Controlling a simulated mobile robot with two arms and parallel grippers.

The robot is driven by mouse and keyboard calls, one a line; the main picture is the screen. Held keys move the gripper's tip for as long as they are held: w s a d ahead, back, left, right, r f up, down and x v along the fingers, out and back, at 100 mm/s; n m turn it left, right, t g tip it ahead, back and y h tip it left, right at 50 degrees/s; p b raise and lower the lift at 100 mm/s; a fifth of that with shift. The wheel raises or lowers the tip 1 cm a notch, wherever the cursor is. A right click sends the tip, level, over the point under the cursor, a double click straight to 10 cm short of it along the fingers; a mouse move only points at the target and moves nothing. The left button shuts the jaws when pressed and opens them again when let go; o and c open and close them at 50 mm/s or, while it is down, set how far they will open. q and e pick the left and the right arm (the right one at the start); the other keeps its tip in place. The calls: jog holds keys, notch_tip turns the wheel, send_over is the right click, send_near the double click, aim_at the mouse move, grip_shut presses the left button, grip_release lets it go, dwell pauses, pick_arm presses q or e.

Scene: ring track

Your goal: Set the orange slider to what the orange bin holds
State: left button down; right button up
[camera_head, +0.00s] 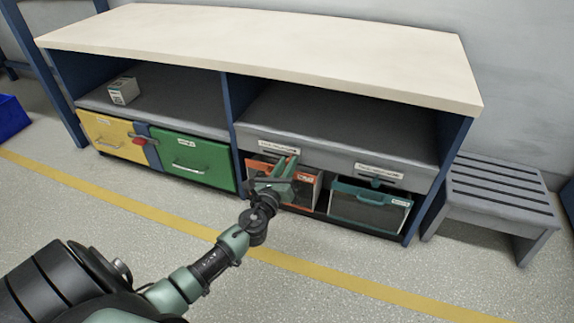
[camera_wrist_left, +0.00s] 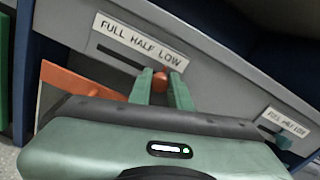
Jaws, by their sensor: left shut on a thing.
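My left gripper (camera_head: 285,166) is shut on the orange slider knob (camera_wrist_left: 160,82), which sits between its two green fingers in the left wrist view. A label reading FULL HALF LOW (camera_wrist_left: 138,42) is just above it, and the knob appears nearest LOW. The orange bin (camera_head: 303,179) is in the lower shelf space behind my gripper, partly covered by it. Its orange edge also shows in the left wrist view (camera_wrist_left: 75,80). What the bin holds cannot be made out. My right gripper is in neither view.
A teal bin (camera_head: 368,212) stands to the right, below a teal slider (camera_head: 376,183). Yellow (camera_head: 112,137) and green (camera_head: 190,160) drawers, with a red latch between them, are at left. A small box (camera_head: 123,91) is above. A grey slatted bench (camera_head: 490,190) stands right.

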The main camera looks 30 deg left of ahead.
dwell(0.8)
pick_arm(q)
jog(key=a, duration=0.2)
jog(key=s+a, duration=0.1)
jog(key=a, duration=0.1)
jog(key=shift+f+b, duration=0.1)
jog(key=shift+b, duration=0.3)
jog(key=c, duration=1.3)
grip_release()
jog(key=shift+d, duration=0.1)
jog(key=shift+s, duration=0.1)
jog(key=p, duration=0.1)
send_near(279, 154)
jog(key=v, duration=0.2)
jog(key=shift+w, duration=0.2)
